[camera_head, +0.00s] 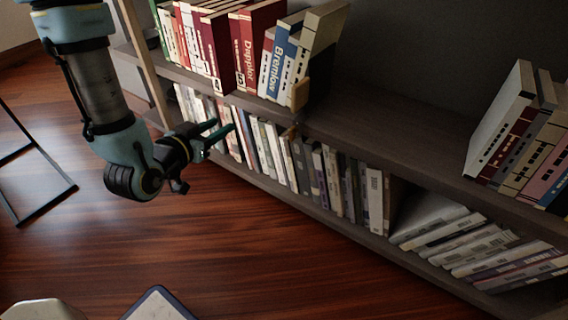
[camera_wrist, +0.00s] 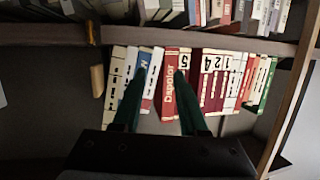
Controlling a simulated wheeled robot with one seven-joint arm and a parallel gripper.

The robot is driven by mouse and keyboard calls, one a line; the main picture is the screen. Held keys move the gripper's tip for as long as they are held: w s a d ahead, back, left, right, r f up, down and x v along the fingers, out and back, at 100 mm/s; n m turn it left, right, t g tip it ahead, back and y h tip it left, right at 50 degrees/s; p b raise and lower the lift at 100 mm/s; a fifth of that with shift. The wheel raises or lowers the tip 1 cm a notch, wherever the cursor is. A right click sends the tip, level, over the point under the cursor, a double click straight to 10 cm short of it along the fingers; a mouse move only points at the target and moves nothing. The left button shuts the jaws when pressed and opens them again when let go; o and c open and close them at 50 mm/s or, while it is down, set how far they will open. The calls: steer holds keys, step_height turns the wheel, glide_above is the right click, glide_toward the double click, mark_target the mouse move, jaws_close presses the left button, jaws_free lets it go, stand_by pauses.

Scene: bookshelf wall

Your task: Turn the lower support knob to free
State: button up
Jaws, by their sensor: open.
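A small brown piece (camera_head: 290,133) sits on the front edge of the upper shelf board, below a wooden block (camera_head: 300,93) at the end of the upper book row. I cannot tell for sure that this piece is the lower support knob, or how it is turned. In the wrist view, which looks upside down, a brownish piece (camera_wrist: 92,33) is on the board edge and the block (camera_wrist: 97,80) is beside the books. My gripper (camera_head: 224,126) is open and empty, left of both pieces in the head view. In the wrist view its dark green fingers (camera_wrist: 160,82) point at the upper books.
Upright books (camera_head: 222,45) fill the upper shelf's left part; more books (camera_head: 330,180) stand below. Bare shelf board (camera_head: 395,122) lies right of the block. A wooden upright (camera_head: 143,50) is at the left. A black metal frame (camera_head: 45,205) stands on the open floor.

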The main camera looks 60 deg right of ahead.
mark_target(290, 135)
steer(key=s+d+f+m+g+h+b, duration=0.1)
steer(key=s+f+m+g+h+b, duration=0.15)
steer(key=s+f+b, duration=0.6)
steer(key=shift+n+g+h, duration=0.25)
steer(key=shift+n+h, duration=0.1)
steer(key=shift+h, duration=0.2)
steer(key=d+b, duration=0.2)
steer(key=d, duration=0.1)
steer(key=s+d+r+b, duration=0.1)
steer(key=d+b, duration=0.2)
steer(key=d, duration=0.1)
steer(key=s+d+r+b, duration=0.1)
steer(key=d+b, duration=0.2)
steer(key=d, duration=0.1)
steer(key=shift+s, duration=0.15)
jaws_close()
